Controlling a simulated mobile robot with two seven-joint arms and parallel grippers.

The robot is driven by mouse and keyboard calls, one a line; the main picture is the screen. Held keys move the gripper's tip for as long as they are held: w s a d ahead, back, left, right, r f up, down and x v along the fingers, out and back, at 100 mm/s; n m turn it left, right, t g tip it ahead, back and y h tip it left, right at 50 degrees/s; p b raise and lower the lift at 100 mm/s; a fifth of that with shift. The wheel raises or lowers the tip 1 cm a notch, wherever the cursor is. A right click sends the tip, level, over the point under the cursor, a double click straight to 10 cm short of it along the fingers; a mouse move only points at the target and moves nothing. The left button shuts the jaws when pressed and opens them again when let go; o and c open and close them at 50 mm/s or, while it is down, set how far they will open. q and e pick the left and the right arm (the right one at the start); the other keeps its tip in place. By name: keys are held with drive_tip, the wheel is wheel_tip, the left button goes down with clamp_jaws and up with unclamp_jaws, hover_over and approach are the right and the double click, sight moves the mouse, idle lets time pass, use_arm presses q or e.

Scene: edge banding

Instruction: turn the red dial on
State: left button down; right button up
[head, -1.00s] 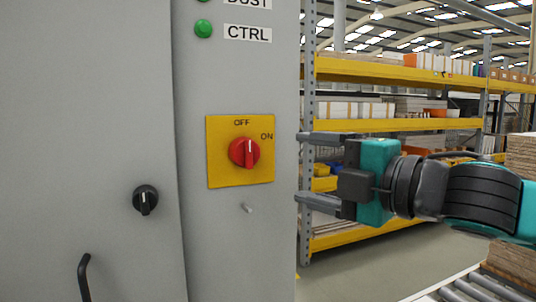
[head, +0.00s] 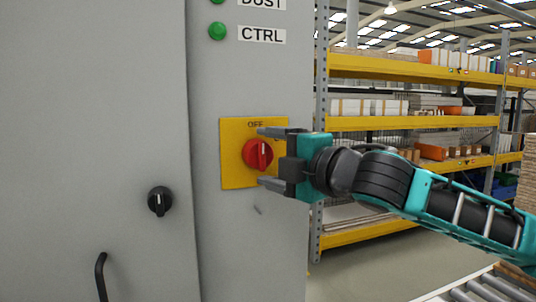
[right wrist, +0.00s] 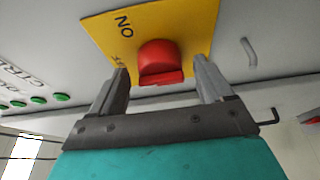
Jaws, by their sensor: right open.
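The red dial (head: 258,154) sits on a yellow plate (head: 233,172) on the grey cabinet front. Its grip bar stands about upright, toward the OFF mark; the ON mark is hidden behind my gripper in the head view. My right gripper (head: 268,158) is open in front of the plate, one finger above the dial and one below. In the right wrist view the red dial (right wrist: 160,63) shows between and beyond the two fingertips (right wrist: 162,72), with a gap at each side. I cannot tell how deep the fingers reach around it. My left gripper is not in view.
A black knob (head: 160,201) and a black handle (head: 101,277) are on the cabinet door at left. Green lamps (head: 218,31) sit above the plate. Yellow shelving (head: 415,123) stands behind at right, with a roller conveyor (head: 478,290) at lower right.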

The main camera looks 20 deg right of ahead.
drive_tip(key=shift+w+a, duration=0.2)
drive_tip(key=shift+w, duration=0.2)
drive_tip(key=c, duration=1)
drive_tip(key=shift+f, duration=0.1)
